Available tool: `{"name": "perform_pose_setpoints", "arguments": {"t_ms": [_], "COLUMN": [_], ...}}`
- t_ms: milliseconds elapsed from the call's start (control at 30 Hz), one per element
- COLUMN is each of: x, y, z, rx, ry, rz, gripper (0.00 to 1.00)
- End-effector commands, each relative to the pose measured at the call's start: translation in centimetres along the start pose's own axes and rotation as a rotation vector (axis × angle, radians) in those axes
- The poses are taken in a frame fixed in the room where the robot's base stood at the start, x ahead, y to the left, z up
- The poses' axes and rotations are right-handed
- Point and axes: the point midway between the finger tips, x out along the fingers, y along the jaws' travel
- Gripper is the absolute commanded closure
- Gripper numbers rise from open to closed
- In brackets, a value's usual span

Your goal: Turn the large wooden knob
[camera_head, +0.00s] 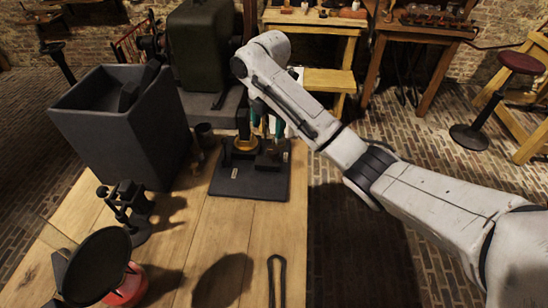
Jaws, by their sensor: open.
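A dark square board (252,184) lies on the wooden table. On its far left part is a round, yellowish-brown piece that looks like the large wooden knob (246,144). My arm reaches in from the right and bends down over the board. My gripper (266,126) is open just above the board, close to the knob and slightly right of it. The fingers are small and dark here, and my arm link hides part of them. I cannot tell whether a finger touches the knob.
A tall dark open box (122,135) stands left of the board. A dark clamp-like stand (127,207) and a black disc on a red base (126,288) are at the front left. A thin dark tool (276,280) lies in front. The table's right edge is near the board.

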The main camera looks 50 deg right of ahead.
Motion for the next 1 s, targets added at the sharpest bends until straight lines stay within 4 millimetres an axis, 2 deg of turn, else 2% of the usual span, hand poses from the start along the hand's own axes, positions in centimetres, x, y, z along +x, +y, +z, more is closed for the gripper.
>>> {"name": "perform_pose_setpoints", "arguments": {"t_ms": [33,100,233,700,833,1000], "x": [-0.4,-0.8,-0.2,7.0,8.6,9.7], "y": [-0.2,-0.4,-0.5,-0.7,-0.7,-0.7], "z": [1.1,1.7,2.0,2.1,2.2,2.2], "rx": [-0.016,-0.038,-0.05,-0.047,-0.047,-0.048], "ry": [-0.01,-0.018,-0.019,-0.018,-0.019,-0.019], "rz": [-0.011,-0.021,-0.027,-0.028,-0.025,-0.025], "gripper": [0.29,0.29,0.29,0.29,0.29,0.29]}}
